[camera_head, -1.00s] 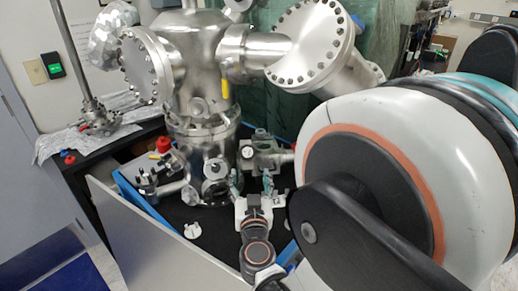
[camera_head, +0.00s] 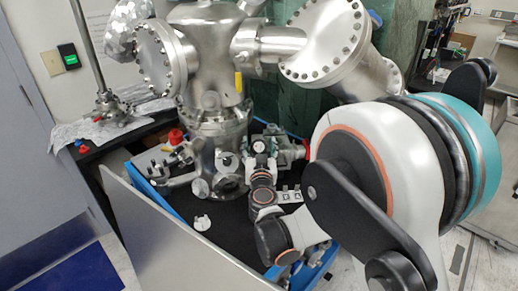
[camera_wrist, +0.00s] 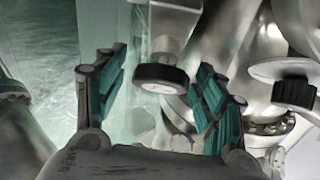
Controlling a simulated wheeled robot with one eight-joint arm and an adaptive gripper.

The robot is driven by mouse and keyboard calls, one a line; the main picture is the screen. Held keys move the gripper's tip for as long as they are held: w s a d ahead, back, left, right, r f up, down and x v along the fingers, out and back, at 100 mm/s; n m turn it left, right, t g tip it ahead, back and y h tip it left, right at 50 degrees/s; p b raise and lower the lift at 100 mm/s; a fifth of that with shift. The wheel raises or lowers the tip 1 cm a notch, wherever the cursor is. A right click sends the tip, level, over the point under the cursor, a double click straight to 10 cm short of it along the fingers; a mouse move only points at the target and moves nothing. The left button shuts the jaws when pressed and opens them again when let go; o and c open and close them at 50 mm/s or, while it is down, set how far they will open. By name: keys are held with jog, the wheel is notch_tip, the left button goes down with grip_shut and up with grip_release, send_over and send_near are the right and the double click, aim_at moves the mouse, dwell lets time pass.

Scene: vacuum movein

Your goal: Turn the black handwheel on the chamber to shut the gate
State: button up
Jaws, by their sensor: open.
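A black handwheel (camera_wrist: 160,77) with a pale centre sits on a light metal stem in the wrist view. It lies between the two teal-padded fingers of my gripper (camera_wrist: 160,92), which are spread with a gap on both sides. I cannot tell how far beyond the fingertips the wheel is. In the head view my gripper (camera_head: 264,140) is at the lower right of the steel chamber (camera_head: 207,60), and the wheel cannot be made out there. A second black ribbed knob (camera_wrist: 293,93) is right of the right finger.
A red knob (camera_head: 175,136) and small valves are at the chamber's lower left. A white fitting (camera_head: 202,222) lies on the black, blue-edged bench top (camera_head: 225,235). A pale panel (camera_head: 170,235) stands along its front. Large flanges (camera_head: 325,45) overhang at upper right.

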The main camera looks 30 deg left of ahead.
jog(key=shift+c, duration=0.5)
jog(key=c, duration=1)
jog(key=shift+o, duration=0.2)
jog(key=shift+m, duration=0.4)
jog(key=m+h, duration=0.3)
jog(key=shift+a+m+t, duration=0.1)
jog(key=shift+m+t, duration=0.2)
jog(key=shift+t, duration=0.1)
jog(key=m+h, duration=0.4)
jog(key=shift+r+m+p, duration=0.1)
jog(key=shift+m+p, duration=0.25)
jog(key=shift+m, duration=0.05)
jog(key=m+g+h+p, duration=0.1)
jog(key=m+h, duration=0.1)
jog(key=m, duration=0.2)
jog(key=shift+h, duration=0.4)
jog(key=shift+m+g+h+p, duration=0.85)
jog(key=shift+m+g+h, duration=0.3)
jog(key=shift+m, duration=0.95)
